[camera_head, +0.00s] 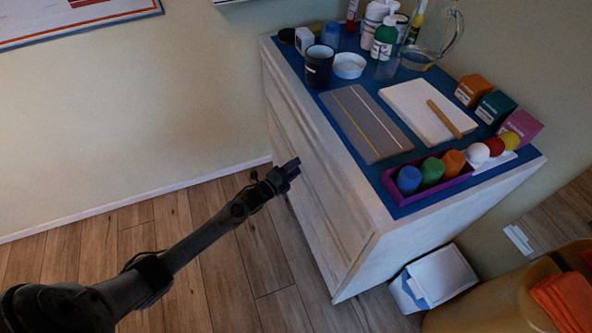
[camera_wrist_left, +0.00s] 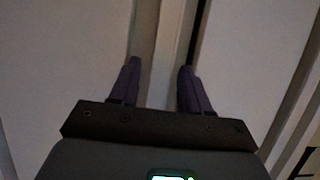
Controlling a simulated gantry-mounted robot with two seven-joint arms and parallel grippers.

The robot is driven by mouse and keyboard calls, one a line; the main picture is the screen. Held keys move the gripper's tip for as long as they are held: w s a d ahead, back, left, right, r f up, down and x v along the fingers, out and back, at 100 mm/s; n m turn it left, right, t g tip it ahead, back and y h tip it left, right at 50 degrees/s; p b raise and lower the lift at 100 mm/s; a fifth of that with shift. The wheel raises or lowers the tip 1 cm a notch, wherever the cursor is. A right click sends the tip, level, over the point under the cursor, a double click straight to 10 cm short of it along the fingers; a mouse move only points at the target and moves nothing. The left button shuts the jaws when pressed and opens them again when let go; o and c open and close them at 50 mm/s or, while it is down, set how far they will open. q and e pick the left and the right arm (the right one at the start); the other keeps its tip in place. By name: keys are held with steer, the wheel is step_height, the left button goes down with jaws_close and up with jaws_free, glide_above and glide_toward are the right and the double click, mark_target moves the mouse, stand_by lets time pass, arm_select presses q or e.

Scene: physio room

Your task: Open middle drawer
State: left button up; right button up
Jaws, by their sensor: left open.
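The white chest of drawers (camera_head: 400,250) stands against the wall, its drawer front (camera_head: 322,205) facing left and seen at a steep angle. My left gripper (camera_head: 290,167) is at this front, around mid-height, fingers pointing to it. In the left wrist view my left gripper (camera_wrist_left: 160,66) is open, its two dark purple fingers on either side of a pale raised strip (camera_wrist_left: 172,40) on the front. A dark gap runs beside the strip. I cannot tell whether the fingers touch it, or exactly which drawer it belongs to. The drawers look shut. My right gripper is not in view.
The blue chest top (camera_head: 405,205) carries bottles, a glass jug (camera_head: 437,38), boards, small boxes and a purple tray (camera_head: 440,186) of coloured items. A white bin (camera_head: 440,277) and a tan stool-like object (camera_head: 500,305) stand at right. The wooden floor at left is clear.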

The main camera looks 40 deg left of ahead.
arm_select(q)
steer(key=shift+w+d, duration=0.15)
steer(key=shift+w, duration=0.15)
steer(key=shift+f, duration=0.1)
jaws_close()
